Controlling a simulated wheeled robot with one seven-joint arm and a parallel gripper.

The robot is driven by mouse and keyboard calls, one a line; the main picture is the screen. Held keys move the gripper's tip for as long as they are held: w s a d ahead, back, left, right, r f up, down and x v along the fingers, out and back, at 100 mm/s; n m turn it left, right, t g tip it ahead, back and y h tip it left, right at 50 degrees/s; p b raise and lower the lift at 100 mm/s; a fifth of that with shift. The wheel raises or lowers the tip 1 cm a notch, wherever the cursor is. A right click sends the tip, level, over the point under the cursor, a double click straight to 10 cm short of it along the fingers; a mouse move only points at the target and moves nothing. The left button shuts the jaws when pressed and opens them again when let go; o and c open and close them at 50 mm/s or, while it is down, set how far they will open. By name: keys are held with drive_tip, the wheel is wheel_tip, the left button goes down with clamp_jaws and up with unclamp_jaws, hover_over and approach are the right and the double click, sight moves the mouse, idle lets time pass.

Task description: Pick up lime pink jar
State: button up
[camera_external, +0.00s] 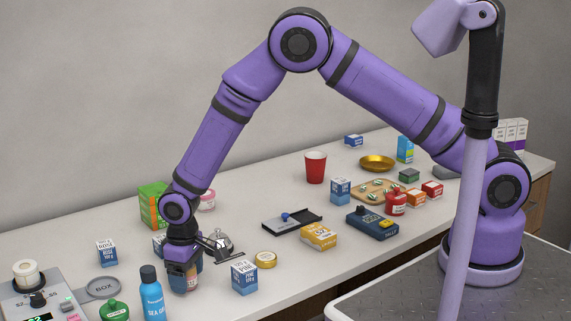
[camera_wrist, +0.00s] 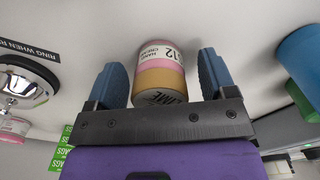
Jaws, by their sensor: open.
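No lime colour shows on this jar. Another pink jar (camera_external: 207,200) stands farther back, and its edge shows in the wrist view (camera_wrist: 15,126).
A silver bell (camera_external: 219,241) and a blue-white box (camera_external: 244,277) stand close on the right. A green box (camera_external: 152,204) is behind. A blue bottle (camera_external: 152,295), a green jar (camera_external: 114,311) and a scale (camera_external: 38,300) are on the left.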

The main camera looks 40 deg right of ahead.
drive_tip(key=c, duration=1)
drive_tip(key=shift+r, duration=0.15)
